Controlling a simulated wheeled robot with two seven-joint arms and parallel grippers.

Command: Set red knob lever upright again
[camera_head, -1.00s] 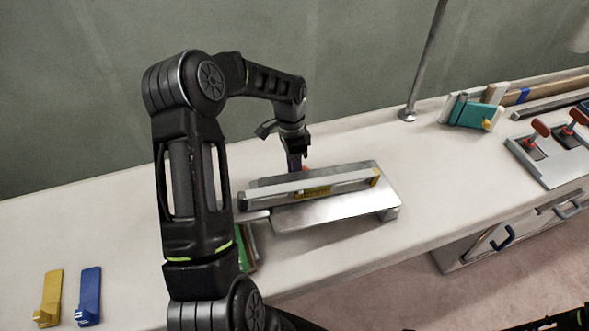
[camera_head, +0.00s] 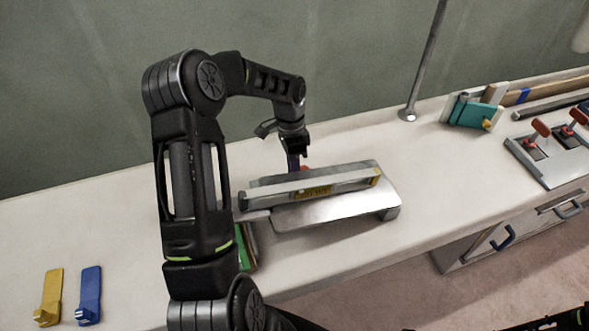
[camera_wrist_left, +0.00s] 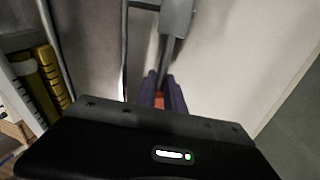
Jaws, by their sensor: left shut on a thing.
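My left gripper (camera_head: 296,162) reaches down behind a low silver metal stand (camera_head: 335,207) on the white counter. A small red part (camera_head: 304,168) shows beside its fingertips, mostly hidden by the gripper and the stand. In the left wrist view the purple fingers (camera_wrist_left: 164,92) are shut on the red part (camera_wrist_left: 160,99), with a grey metal arm (camera_wrist_left: 173,25) running away beyond them. I take this red part for the lever's knob; its tilt cannot be told. Two other red-knobbed levers (camera_head: 541,128) (camera_head: 577,115) stand tilted on a grey panel at the right. My right gripper is not in view.
A grey bar with a yellow label (camera_head: 315,190) lies along the stand. A green item (camera_head: 243,248) is partly hidden behind my arm. Yellow (camera_head: 50,295) and blue (camera_head: 89,293) pieces lie at left. A pole (camera_head: 424,60) rises behind.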

